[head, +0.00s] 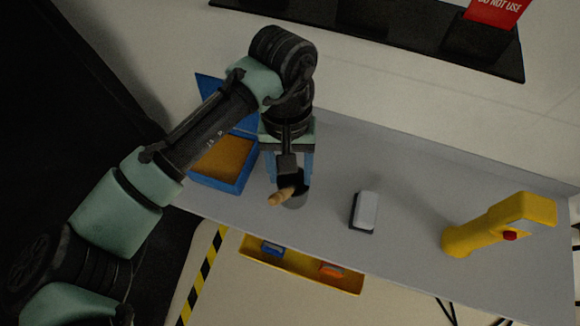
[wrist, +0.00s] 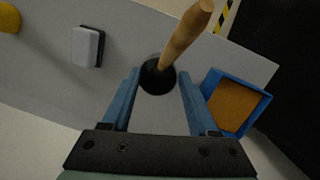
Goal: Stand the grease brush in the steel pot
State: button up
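The grease brush shows as a pale wooden handle (head: 282,196), also in the wrist view (wrist: 186,34). Its lower end goes into a dark round opening (wrist: 157,77), which looks like the mouth of the steel pot (head: 296,203). The handle leans out over the rim; its bristles are hidden. My gripper (head: 290,178) is above and beside the pot, pointing down at the grey cart top. Its two blue fingers (wrist: 158,92) are spread apart, with nothing held between them. The handle lies beyond the fingertips in the wrist view.
A blue open box (head: 238,178) with an orange-brown inside stands left of the pot. A white-and-black block (head: 364,210) and a yellow device with a red button (head: 490,226) lie to the right. A yellow tray (head: 300,272) with small items sits below the front edge.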

notch_tip(320, 180, up, 13)
jog(key=w, duration=0.2)
jog(key=shift+a, duration=0.25)
jog(key=shift+f, duration=0.2)
dwell(0.7)
